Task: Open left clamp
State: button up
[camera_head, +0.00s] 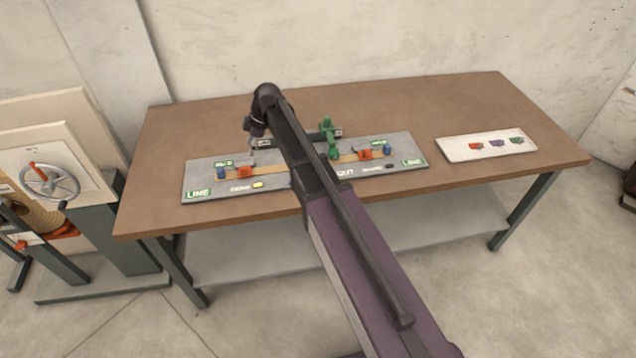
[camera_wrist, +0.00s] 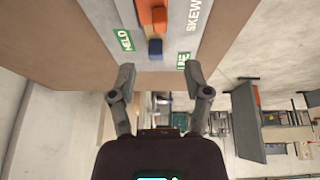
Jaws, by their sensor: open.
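At the left end of the grey board (camera_head: 205,185), a red-orange block (camera_head: 244,172) and a small blue block (camera_head: 221,173) sit side by side, by the LINE and HELD labels. I take these as the left clamp; its open or shut state cannot be told. In the wrist view the blue block (camera_wrist: 155,47) lies just ahead of the fingertips, with the red-orange block (camera_wrist: 159,18) beyond it. My gripper (camera_wrist: 159,74) is open and empty, apart from both blocks. In the head view it hangs above the board's left part (camera_head: 252,150).
A green fixture (camera_head: 331,138) stands mid-board. Another red-orange block (camera_head: 367,154) and blue block (camera_head: 388,147) sit at the right end. A white tray (camera_head: 460,151) with several small coloured pieces lies on the brown table (camera_head: 420,98). A handwheel machine (camera_head: 50,181) stands left.

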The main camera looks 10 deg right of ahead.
jog(key=s+d+m+h, duration=0.2)
jog(key=s+d+m, duration=0.5)
jog(key=s, duration=0.3)
jog(key=s+d+f+m+h, duration=0.1)
jog(key=s+d+m+h, duration=0.1)
jog(key=s+d+m, duration=0.5)
jog(key=shift+s+d+f+m+b, duration=0.2)
jog(key=shift+s+d+m+b, duration=0.15)
jog(key=shift+s+d, duration=1.35)
jog(key=shift+s+a, duration=0.4)
jog(key=shift+a, duration=0.05)
jog(key=s+m, duration=0.1)
jog(key=s+d+m, duration=0.2)
jog(key=s, duration=0.1)
jog(key=shift+g+h, duration=0.3)
